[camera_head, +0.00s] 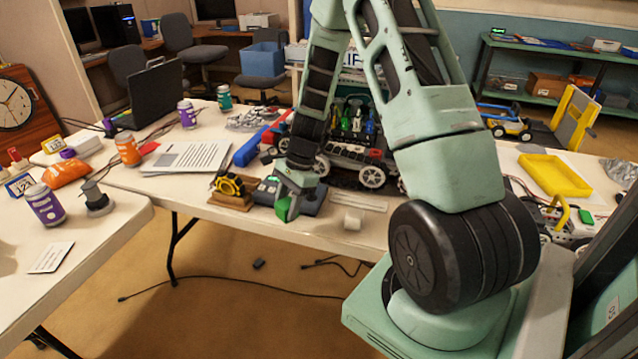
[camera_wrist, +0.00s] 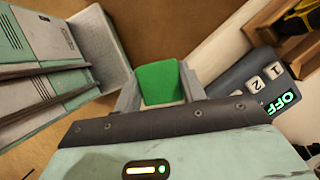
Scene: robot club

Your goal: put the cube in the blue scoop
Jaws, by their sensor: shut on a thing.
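A green cube sits between the two fingers of my gripper (camera_head: 291,195), which is shut on it. The cube (camera_wrist: 160,83) shows clearly in the wrist view, and partly below the fingers (camera_head: 283,209) in the head view. It is at the front edge of the long table, beside a grey keypad; whether it touches the table is unclear. A long blue object (camera_head: 250,149) lies farther back on the table, left of my arm. It may be the blue scoop, but its hollow does not show clearly.
The grey keypad (camera_wrist: 262,84), reading OFF, is close beside my gripper. A wheeled robot (camera_head: 350,150) stands behind. A yellow tray (camera_head: 553,174) lies right.

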